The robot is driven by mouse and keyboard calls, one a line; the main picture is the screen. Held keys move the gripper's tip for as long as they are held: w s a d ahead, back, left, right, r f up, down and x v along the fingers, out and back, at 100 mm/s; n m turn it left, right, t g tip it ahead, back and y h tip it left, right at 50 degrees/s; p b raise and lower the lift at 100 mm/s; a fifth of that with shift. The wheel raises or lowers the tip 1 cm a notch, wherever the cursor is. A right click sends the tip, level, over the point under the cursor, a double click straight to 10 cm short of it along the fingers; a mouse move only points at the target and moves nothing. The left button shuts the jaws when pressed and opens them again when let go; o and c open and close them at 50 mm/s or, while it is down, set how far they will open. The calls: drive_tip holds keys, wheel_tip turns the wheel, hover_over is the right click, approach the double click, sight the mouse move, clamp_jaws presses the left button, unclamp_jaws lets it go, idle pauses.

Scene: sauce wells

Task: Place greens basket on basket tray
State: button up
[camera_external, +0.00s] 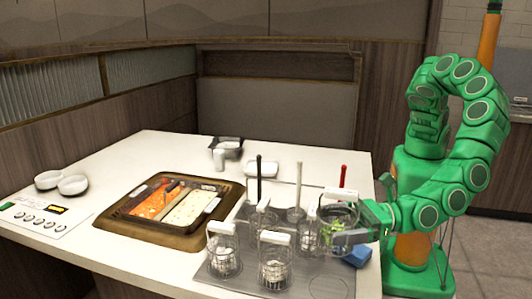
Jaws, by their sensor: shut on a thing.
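The greens basket (336,222), a wire basket with green leaves inside and a white tag at its rim, is at the right side of the basket group. My gripper (356,236) comes from the right and is shut on it. The picture is too small to show the exact grip, and whether the basket touches the surface below is unclear. The basket tray (212,280) is a grey plate on the counter with ring outlines. An empty ring place (328,287) shows at its front right.
Several other wire baskets, including a front one (275,266) and a left one (223,252), stand on the tray. Upright black, white and red handles rise behind. A two-part hot pot (170,203) lies left. A blue block (358,256) is near the right counter edge.

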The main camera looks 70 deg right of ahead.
drive_tip(key=shift+f, duration=6.75)
drive_tip(key=o, duration=1)
drive_tip(key=shift+f, duration=0.1)
drive_tip(key=shift+c, duration=0.2)
drive_tip(key=shift+s, duration=0.1)
drive_tip(key=v, duration=1.2)
